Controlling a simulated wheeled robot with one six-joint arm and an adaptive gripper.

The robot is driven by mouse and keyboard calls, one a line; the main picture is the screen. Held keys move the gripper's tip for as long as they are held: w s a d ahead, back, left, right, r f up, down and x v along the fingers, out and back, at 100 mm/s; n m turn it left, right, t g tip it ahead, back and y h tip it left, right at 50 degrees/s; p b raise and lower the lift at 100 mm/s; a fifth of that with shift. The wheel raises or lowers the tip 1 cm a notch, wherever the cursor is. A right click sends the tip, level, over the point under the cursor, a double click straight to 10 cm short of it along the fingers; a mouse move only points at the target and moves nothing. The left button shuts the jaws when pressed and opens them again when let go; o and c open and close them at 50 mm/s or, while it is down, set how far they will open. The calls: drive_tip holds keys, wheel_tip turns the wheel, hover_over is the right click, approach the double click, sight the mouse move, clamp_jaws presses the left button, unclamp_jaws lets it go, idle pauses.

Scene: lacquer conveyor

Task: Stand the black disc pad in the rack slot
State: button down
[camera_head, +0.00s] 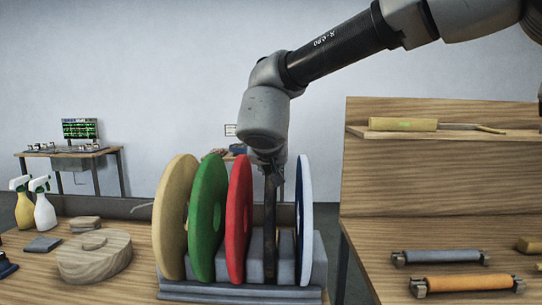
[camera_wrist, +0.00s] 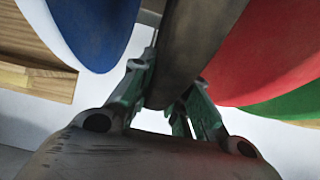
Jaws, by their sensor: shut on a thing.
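The black disc pad (camera_head: 270,225) is seen edge-on in the head view, upright between the red disc and the white-and-blue disc. Its lower edge is down at the grey rack (camera_head: 240,292); I cannot tell whether it is seated in the slot. My gripper (camera_head: 272,172) is above it, pointing down and shut on its top edge. In the wrist view the dark pad (camera_wrist: 195,45) runs between the green fingers of my gripper (camera_wrist: 168,98).
A yellow disc (camera_head: 172,215), green disc (camera_head: 207,215) and red disc (camera_head: 238,215) stand left of the pad. The white-and-blue disc (camera_head: 305,220) stands close on its right. A wooden round block (camera_head: 95,262) and spray bottles (camera_head: 44,208) are left; rollers (camera_head: 440,257) lie right.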

drive_tip(key=shift+f, duration=0.15)
drive_tip(key=c, duration=1.3)
unclamp_jaws()
drive_tip(key=v, duration=1.2)
